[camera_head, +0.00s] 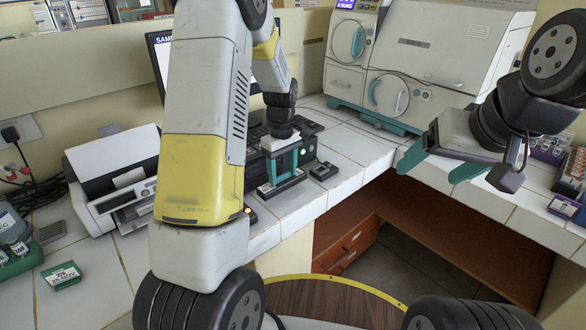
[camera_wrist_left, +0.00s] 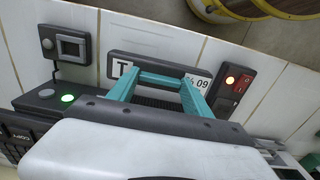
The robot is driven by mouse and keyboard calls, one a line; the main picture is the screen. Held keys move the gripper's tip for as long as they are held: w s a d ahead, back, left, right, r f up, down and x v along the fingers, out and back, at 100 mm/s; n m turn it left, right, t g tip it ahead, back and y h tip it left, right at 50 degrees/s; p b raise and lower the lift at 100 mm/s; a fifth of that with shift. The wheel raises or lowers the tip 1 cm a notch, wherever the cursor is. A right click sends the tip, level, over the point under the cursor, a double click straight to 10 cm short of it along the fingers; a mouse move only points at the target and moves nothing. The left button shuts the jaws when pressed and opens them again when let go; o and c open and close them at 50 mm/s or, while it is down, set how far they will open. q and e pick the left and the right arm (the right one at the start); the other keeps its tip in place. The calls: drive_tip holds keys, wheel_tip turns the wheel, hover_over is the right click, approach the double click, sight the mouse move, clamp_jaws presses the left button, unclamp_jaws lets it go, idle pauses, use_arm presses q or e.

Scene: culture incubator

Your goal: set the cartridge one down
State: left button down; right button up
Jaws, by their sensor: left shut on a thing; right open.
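My left gripper (camera_head: 284,180) points down over the bench beside a black device with a green light. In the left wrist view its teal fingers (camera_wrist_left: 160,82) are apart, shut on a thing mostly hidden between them. A dark block with a white label (camera_wrist_left: 122,69), reading "T" and "09" at its ends, lies at the fingertips; it looks like the cartridge, but I cannot tell whether it rests on the surface. My right gripper (camera_head: 432,168) is open and empty, above the right-hand bench edge.
A white printer (camera_head: 115,175) and a green labelled box (camera_head: 61,275) are at left. The incubator (camera_head: 400,65) stands at back. Tiles are clear in front of it.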

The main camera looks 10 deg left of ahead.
sight(283, 179)
use_arm(q)
drive_tip(key=shift+w+f, duration=0.15)
drive_tip(key=shift+f, duration=0.75)
drive_tip(key=shift+w+f, duration=0.1)
drive_tip(key=shift+f, duration=0.75)
drive_tip(key=shift+f, duration=0.1)
drive_tip(key=shift+c, duration=2.2)
unclamp_jaws()
